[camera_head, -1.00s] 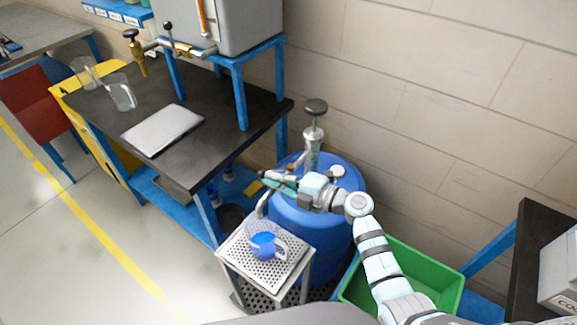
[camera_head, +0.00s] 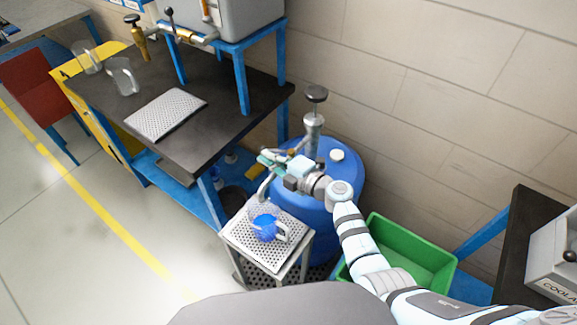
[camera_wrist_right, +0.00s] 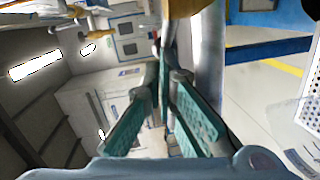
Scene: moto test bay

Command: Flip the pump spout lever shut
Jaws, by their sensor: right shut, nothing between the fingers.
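The steel hand pump (camera_head: 313,130), with a dark knob on top, stands on the blue drum (camera_head: 325,215). Its spout (camera_head: 264,187) curves down at the left over a clear jug (camera_head: 264,228) with blue liquid, on a perforated stand. A small brass part (camera_head: 292,152) shows between pump and gripper; I cannot tell the lever's position. My right gripper (camera_head: 264,159) is shut and empty, beside the upper spout. In the right wrist view its teal fingers (camera_wrist_right: 165,80) are close to a grey pipe (camera_wrist_right: 210,50) and a brass part (camera_wrist_right: 182,7). My left gripper is out of view.
A green bin (camera_head: 410,255) sits right of the drum, under my right arm. A dark workbench (camera_head: 200,150) with a perforated tray (camera_head: 165,114) and clear jugs (camera_head: 123,76) is at the left. A brick wall rises behind the drum. Open floor lies at the lower left.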

